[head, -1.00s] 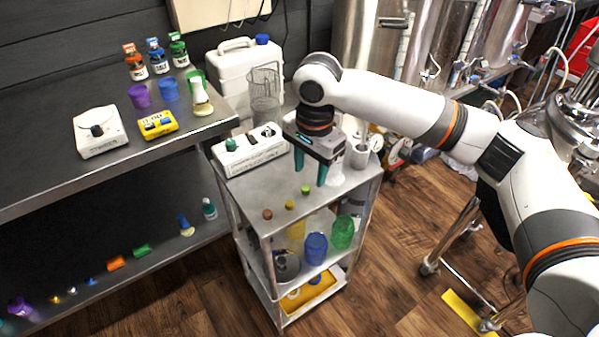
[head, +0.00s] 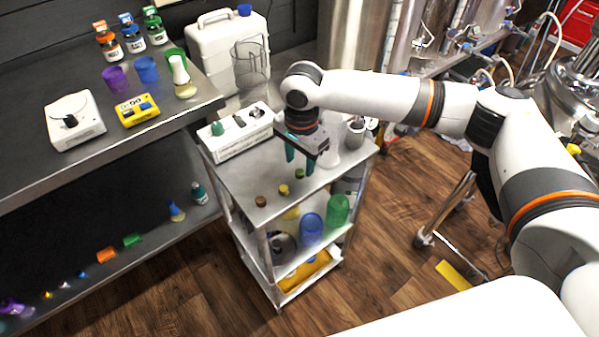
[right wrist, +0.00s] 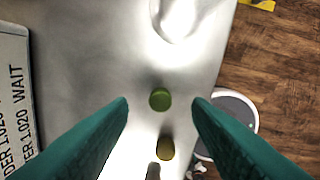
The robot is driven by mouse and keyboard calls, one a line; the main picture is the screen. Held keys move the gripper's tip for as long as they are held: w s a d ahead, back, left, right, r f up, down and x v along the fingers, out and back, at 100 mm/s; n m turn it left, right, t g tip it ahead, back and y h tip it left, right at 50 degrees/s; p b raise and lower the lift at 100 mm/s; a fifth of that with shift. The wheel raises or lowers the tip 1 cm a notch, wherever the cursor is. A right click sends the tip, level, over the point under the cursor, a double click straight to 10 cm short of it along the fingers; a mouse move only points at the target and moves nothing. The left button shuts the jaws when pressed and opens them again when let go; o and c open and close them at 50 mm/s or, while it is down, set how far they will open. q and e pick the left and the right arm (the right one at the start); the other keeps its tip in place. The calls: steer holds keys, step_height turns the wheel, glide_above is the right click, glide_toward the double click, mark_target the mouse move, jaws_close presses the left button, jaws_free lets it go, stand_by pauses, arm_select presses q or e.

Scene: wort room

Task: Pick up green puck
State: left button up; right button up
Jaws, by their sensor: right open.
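The green puck (head: 299,173) is a small round piece on the top of the metal cart (head: 240,180). My right gripper (head: 300,163) is open and points down at it from above. In the right wrist view the green puck (right wrist: 160,99) shows midway between the two teal fingertips, with a gap on each side. A yellow puck (head: 283,189) and a brown puck (head: 261,201) lie in a line with it towards the cart's front corner. My left gripper is not in view.
A white block with labels (head: 236,132) stands on the cart's back left, a grey cup (head: 355,132) at its back right. Cups (head: 311,228) stand on the shelf below. A dark bench (head: 60,165) with bottles and cups is at the left.

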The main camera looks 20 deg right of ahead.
mark_target(300, 174)
steer(key=shift+f, duration=1.45)
jaws_close()
